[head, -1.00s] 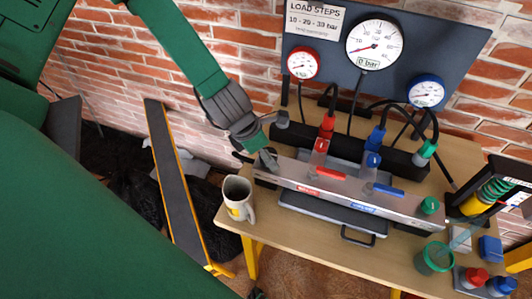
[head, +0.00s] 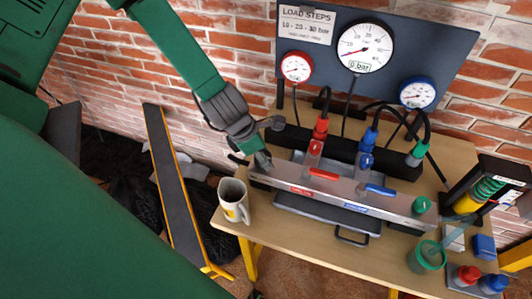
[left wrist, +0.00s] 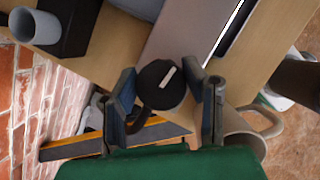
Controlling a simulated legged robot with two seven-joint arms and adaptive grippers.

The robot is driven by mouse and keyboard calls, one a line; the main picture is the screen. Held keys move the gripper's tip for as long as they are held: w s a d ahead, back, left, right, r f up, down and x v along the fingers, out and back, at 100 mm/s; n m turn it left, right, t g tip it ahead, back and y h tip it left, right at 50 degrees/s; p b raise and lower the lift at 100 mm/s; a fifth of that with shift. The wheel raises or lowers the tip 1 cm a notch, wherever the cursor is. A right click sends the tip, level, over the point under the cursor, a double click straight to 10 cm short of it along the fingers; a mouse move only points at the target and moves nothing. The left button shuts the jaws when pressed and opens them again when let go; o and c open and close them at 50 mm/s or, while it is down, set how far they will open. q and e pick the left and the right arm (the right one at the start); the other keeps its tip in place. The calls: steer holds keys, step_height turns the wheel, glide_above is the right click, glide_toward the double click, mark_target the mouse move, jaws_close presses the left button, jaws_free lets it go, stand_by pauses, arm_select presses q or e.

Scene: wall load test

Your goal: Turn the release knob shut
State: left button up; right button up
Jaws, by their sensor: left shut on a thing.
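The release knob (left wrist: 158,92) is round and black with a white pointer line, at the left end of the grey manifold block (head: 335,190). The left wrist view shows its pointer tilted, running from lower left to upper right. My left gripper (head: 262,160) reaches down to this end of the block, and in the head view it hides the knob. In the left wrist view its two fingers (left wrist: 168,97) stand on either side of the knob, shut on it. My right gripper is in neither view.
A mug (head: 233,203) stands close beside the left gripper at the table's left edge. Red (head: 323,174) and blue (head: 380,190) levers sit along the block. Behind, a dark panel (head: 425,45) carries several gauges; the large one (head: 366,46) reads 0 bar. Hoses arch over the block.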

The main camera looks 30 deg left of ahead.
arm_select(q)
steer(key=m+p, duration=0.1)
steer(key=m, duration=0.1)
steer(key=shift+s+a+m+g+h+p, duration=0.2)
steer(key=shift+m+g+h+p, duration=0.1)
steer(key=shift+g+h+p, duration=0.1)
steer(key=shift+m+g+p, duration=0.3)
steer(key=shift+m+p, duration=0.25)
steer(key=shift+m, duration=0.35)
steer(key=m+g+p, duration=0.1)
steer(key=m, duration=0.1)
steer(key=shift+m+h, duration=0.4)
steer(key=shift+m+g+p, duration=0.4)
steer(key=shift+m, duration=0.5)
steer(key=m+g, duration=0.1)
steer(key=m, duration=0.2)
steer(key=shift+f+m, duration=0.1)
steer(key=shift+m, duration=0.2)
steer(key=shift+w+m+g, duration=0.1)
steer(key=shift+m+g, duration=0.7)
steer(key=shift+m, duration=1.1)
steer(key=shift+w, duration=0.1)
steer(key=o, duration=1.2)
steer(key=shift+c, duration=0.2)
steer(key=shift+a, duration=0.1)
